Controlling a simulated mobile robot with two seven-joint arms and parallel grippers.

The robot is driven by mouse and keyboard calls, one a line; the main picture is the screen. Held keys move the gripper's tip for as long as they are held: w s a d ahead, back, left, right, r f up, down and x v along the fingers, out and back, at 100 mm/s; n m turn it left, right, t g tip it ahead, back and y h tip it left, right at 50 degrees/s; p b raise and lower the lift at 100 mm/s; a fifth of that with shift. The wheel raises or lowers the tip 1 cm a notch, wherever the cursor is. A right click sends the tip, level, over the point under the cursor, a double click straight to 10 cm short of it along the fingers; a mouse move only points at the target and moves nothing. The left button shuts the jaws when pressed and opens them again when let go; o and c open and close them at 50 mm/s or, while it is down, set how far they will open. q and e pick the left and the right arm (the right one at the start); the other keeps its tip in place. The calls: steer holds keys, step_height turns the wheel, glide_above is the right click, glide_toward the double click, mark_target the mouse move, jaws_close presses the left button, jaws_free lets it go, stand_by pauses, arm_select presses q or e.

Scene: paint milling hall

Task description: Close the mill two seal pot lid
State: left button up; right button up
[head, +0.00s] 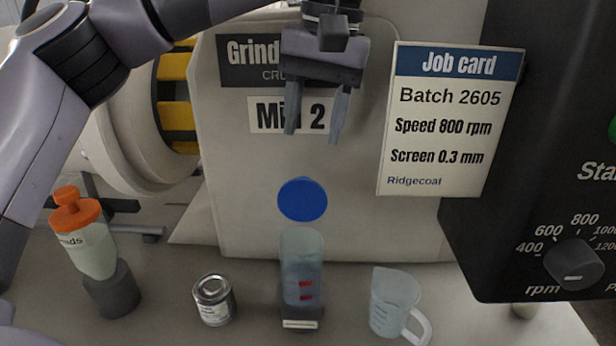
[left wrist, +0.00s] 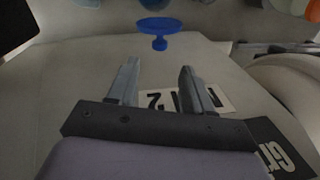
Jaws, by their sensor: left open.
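The mill two seal pot (head: 302,258) is a clear, tall container with red level marks, standing in front of the Mill 2 panel. Its round blue lid (head: 302,199) is raised above the pot, its disc facing the head camera. In the left wrist view the blue lid (left wrist: 159,24) shows as a disc with a short stem, beyond the fingertips. My left gripper (head: 315,134) is open and empty above the lid, fingers pointing down in front of the Mill 2 label. The open fingers (left wrist: 158,76) also show in the left wrist view, apart from the lid. My right gripper is out of view.
A small tin (head: 214,299) stands left of the pot, and a clear measuring jug (head: 394,300) stands right. An orange-capped bottle (head: 90,240) is at far left. A job card (head: 447,122) and a black control box (head: 545,190) are at right.

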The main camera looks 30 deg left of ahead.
mark_target(305, 178)
arm_select(q)
steer(key=f, duration=0.2)
steer(key=f+b, duration=0.1)
steer(key=f, duration=0.2)
steer(key=a+f, duration=0.1)
steer(key=f, duration=0.2)
steer(key=shift+s+a+f+b, duration=0.1)
steer(key=shift+b, duration=0.3)
jaws_close()
